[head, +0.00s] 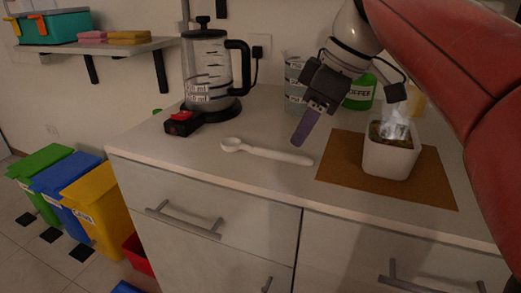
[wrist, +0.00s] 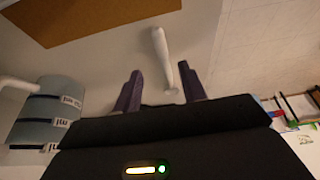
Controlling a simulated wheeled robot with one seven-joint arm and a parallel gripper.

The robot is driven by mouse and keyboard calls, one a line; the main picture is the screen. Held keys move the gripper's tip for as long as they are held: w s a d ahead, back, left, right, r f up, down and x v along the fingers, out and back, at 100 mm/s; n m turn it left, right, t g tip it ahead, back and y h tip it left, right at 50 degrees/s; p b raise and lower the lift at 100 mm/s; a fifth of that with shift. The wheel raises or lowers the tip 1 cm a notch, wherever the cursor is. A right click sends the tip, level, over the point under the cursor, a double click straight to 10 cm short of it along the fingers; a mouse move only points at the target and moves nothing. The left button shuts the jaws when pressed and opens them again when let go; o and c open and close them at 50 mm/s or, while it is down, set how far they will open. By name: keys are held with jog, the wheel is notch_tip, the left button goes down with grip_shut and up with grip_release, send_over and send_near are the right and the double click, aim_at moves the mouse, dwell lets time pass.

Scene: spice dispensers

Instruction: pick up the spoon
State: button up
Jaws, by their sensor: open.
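A white spoon (head: 266,151) lies on the counter, its bowl to the left and its handle end near the brown mat. It also shows in the wrist view (wrist: 161,52), lying lengthwise in the gap between the fingers. My gripper (head: 300,138) hangs above the counter behind the handle, with its purple fingers pointing down. In the wrist view both fingers (wrist: 160,86) stand apart with nothing held. In the head view the near finger hides the other one.
A brown mat (head: 335,178) bears a white pot (head: 388,160) to the right. A glass press (head: 207,75) and a small red-topped black box (head: 182,123) stand at left. The counter's front edge is close to the spoon.

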aim_at(291, 154)
jog(key=x, duration=0.4)
jog(key=shift+s+f+b, duration=0.25)
jog(key=shift+f+b, duration=0.05)
jog(key=shift+f, duration=0.15)
grip_shut()
